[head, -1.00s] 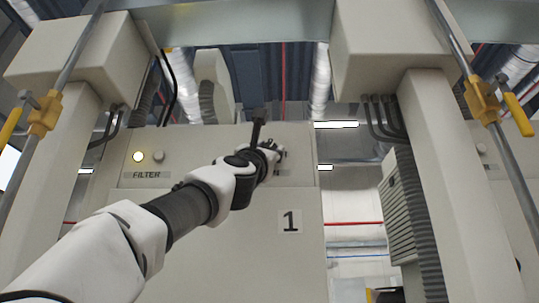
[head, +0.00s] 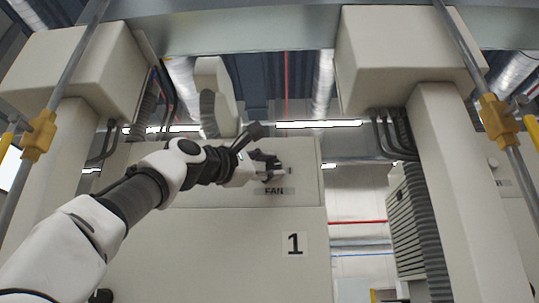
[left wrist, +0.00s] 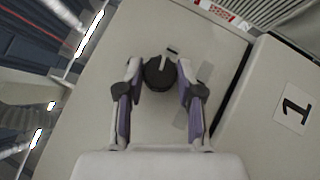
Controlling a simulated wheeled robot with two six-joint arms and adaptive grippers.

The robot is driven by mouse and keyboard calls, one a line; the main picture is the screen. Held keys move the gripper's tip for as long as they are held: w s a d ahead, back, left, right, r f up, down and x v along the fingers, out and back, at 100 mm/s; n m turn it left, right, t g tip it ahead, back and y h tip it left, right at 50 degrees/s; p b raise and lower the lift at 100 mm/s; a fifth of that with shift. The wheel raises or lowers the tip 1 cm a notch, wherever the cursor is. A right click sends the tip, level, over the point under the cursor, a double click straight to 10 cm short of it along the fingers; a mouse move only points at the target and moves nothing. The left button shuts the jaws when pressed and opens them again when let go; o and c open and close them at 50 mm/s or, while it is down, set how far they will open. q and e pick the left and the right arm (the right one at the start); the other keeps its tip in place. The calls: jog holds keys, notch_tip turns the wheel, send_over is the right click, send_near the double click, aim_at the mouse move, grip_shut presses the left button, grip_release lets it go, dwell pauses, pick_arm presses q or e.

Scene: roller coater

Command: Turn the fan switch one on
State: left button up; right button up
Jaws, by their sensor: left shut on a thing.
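The fan switch, a round dark knob (left wrist: 159,74) with a light pointer mark, is on the beige panel of cabinet 1 (head: 310,190). In the left wrist view its mark points up and slightly right in the picture. My left gripper (left wrist: 158,70) has one finger on each side of the knob and is shut on it. In the head view the left gripper (head: 272,166) is at the panel just above the FAN label (head: 274,191), and it mostly hides the knob. My right gripper is not in view.
A number 1 plate (head: 294,244) is below on the cabinet front. Beige boxes on posts (head: 404,50) flank the cabinet, with metal poles and yellow clamps (head: 497,117) nearer. My left arm covers the panel's left part. Open space shows right of the cabinet.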

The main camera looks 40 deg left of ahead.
pick_arm(q)
jog(key=shift+r+m+g+p, duration=0.25)
jog(key=shift+m+g+p, duration=0.75)
jog(key=shift+m+p, duration=0.25)
jog(key=shift+f, duration=0.1)
jog(key=o, duration=1)
jog(key=shift+o, duration=0.7)
jog(key=shift+a, duration=0.15)
